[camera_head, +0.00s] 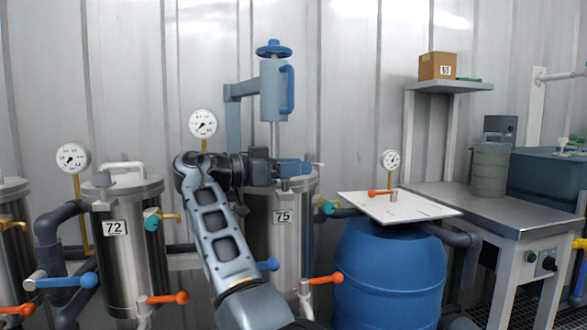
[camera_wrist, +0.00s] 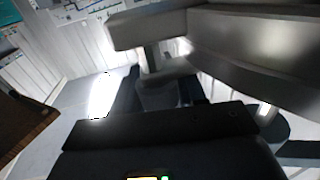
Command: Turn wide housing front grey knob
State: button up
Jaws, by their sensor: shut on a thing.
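The steel housing marked 75 (camera_head: 284,235) stands in the middle of the head view, with my arm across its left side. My gripper (camera_head: 292,168) is at its lid, pointing right. It is shut, apparently on the small grey knob (camera_head: 285,185) at the lid's front, which shows just below the fingers; the contact is mostly hidden. The wrist view is dark and close, with grey parts (camera_wrist: 150,45) in front of the gripper's dark body (camera_wrist: 165,145); I cannot tell for sure which part is the knob.
Housing 72 (camera_head: 125,245) stands to the left, with a similar grey knob. A blue column tool (camera_head: 274,90) hangs above housing 75. A pressure gauge (camera_head: 203,123) is behind my arm. Orange (camera_head: 325,280) and blue (camera_head: 268,265) valve handles stick out below. A blue barrel (camera_head: 385,275) stands right.

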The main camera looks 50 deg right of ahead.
jog(key=shift+f, duration=0.1)
jog(key=o, duration=0.9)
jog(key=shift+o, duration=0.2)
jog(key=p+v, duration=0.1)
jog(key=v, duration=0.6)
jog(key=shift+a, duration=0.3)
jog(key=shift+w, duration=0.1)
